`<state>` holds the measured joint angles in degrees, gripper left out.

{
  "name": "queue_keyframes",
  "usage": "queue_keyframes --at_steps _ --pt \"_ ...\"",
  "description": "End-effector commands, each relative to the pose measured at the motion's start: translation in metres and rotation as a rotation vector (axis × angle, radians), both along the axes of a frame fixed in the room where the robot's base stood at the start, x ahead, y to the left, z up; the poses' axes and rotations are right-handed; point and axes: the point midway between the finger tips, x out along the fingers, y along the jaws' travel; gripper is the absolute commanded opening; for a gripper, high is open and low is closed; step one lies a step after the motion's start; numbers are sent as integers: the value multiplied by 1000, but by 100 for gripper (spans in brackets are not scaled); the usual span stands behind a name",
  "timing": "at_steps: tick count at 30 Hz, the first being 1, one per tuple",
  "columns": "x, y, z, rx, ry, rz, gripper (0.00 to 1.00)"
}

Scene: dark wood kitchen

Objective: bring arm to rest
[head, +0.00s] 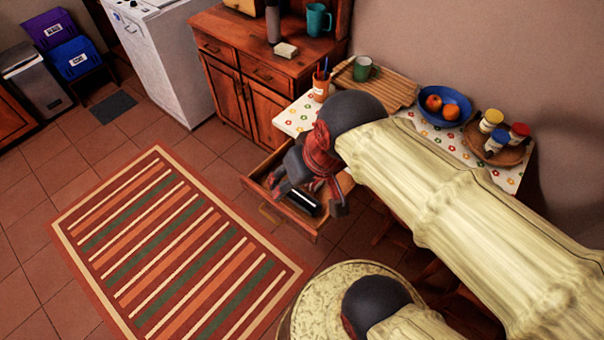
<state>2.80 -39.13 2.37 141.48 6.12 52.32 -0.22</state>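My arm, in a cream sleeve, reaches from the lower right across the table (297,120). My gripper (309,199) hangs over the open drawer (292,226) at the table's front. Its dark fingers are spread apart and I see nothing held between them. A black item (304,202) lies in the drawer below the fingers and is partly hidden. I cannot tell whether the fingers touch the drawer.
A round cream seat (315,302) stands nearby. The striped rug (165,245) is clear.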

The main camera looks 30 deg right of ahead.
Motion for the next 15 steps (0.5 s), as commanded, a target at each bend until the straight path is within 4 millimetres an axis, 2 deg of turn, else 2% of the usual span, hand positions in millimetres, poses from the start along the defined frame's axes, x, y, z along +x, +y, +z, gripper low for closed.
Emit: queue_keyframes --at_steps 4,15 --pt "-7 -7 17 -88 -77 59 54" --pt "-8 -9 20 -107 -89 69 54"
